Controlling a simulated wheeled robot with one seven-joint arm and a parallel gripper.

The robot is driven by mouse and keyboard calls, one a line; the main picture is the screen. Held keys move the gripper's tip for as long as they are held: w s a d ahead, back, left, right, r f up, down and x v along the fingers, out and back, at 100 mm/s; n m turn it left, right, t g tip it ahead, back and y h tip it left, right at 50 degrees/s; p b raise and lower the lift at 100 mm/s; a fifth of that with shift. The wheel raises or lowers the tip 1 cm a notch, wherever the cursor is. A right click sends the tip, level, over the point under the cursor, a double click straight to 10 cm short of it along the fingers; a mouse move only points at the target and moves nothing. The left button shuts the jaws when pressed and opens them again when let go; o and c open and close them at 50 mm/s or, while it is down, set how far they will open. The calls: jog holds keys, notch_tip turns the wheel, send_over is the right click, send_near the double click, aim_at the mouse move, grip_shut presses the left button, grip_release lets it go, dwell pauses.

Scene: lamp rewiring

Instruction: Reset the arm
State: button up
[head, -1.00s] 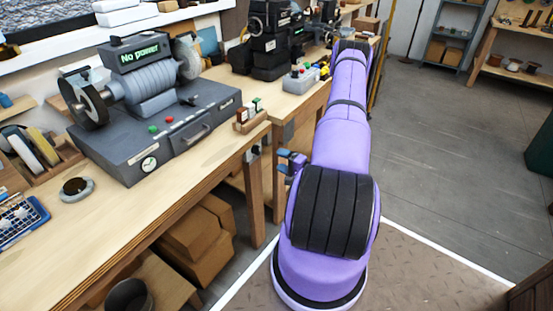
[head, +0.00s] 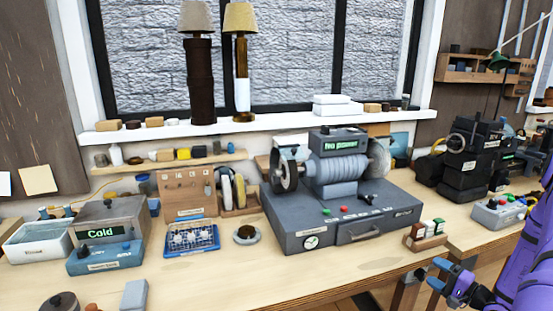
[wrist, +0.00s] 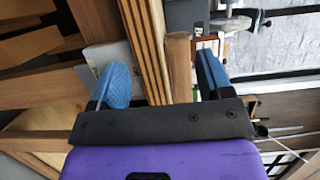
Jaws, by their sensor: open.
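My purple arm (head: 520,265) comes in at the right edge of the head view, with much of it cut off. My gripper (head: 436,274) has blue fingers and is at the lower right, in front of the workbench's front edge. In the wrist view my gripper (wrist: 163,76) is open, its blue fingers wide apart with nothing held. The bench's wooden edge (wrist: 145,45) shows between and beyond the fingers; I cannot tell how close it is.
A grey grinder-like machine (head: 340,195) reading "No power" stands on the bench (head: 225,283). A small block holder (head: 425,236) sits near the bench edge by my gripper. A control box (head: 500,213) stands at right, a "Cold" unit (head: 105,233) at left. Two lamps (head: 240,60) stand on the sill.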

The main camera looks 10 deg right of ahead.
jog(key=a+r+n+g+y, duration=0.5)
jog(key=a+r+n+g, duration=0.65)
jog(key=a+r, duration=1.25)
jog(key=s+a+r+n+h, duration=0.1)
jog(key=s+a+r+h, duration=0.3)
jog(key=s+r, duration=0.5)
jog(key=s+a+r+n+h, duration=0.1)
jog(key=s+a+r+h, duration=0.3)
jog(key=s+r+h, duration=0.3)
jog(key=shift+s+a+r+h, duration=0.3)
jog(key=shift+s+r, duration=0.95)
jog(key=shift+s, duration=0.85)
jog(key=shift+w, duration=0.1)
